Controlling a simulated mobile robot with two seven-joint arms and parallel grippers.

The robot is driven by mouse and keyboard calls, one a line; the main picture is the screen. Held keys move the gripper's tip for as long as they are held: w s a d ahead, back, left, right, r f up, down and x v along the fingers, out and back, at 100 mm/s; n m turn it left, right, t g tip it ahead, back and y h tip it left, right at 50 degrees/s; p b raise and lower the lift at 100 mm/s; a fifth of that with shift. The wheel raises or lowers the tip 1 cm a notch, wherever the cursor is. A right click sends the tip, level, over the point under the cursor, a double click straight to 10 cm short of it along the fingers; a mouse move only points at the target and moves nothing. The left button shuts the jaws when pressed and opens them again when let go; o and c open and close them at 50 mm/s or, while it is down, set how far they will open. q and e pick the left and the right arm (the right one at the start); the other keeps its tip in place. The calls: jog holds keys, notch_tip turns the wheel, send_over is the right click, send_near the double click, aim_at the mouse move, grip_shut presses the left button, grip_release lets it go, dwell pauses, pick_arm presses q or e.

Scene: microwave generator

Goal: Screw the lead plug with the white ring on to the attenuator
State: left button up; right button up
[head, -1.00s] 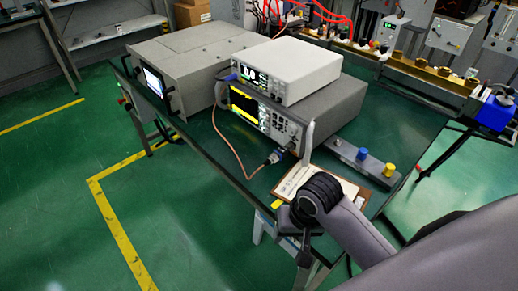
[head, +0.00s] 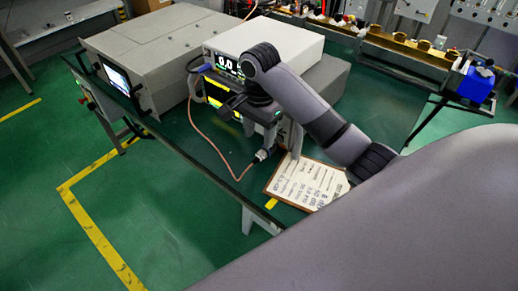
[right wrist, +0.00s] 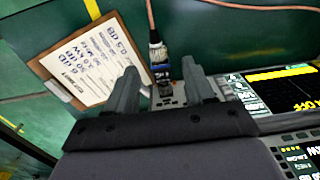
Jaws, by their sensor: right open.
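The lead plug (right wrist: 155,43) is the dark end of a copper-coloured cable, with a pale ring. Whether the two are joined or just touching I cannot tell. In the head view the plug (head: 262,155) shows low in front of the instrument. My right gripper (right wrist: 159,66) is open, its fingers on either side of this line of parts, with a gap at both sides. In the head view its wrist hides much of the panel. My left gripper is not in view.
A clipboard with a written sheet (head: 305,183) lies on the table beside the plug. A white display unit (head: 290,46) sits on the instrument. A large grey box (head: 150,60) stands to the left.

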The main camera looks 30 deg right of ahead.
aim_at(260, 153)
jog(key=shift+a+f, duration=0.1)
jog(key=shift+f, duration=0.45)
jog(key=shift+s+f, duration=0.2)
jog(key=shift+f, duration=2.7)
jog(key=shift+c, duration=0.3)
grip_shut()
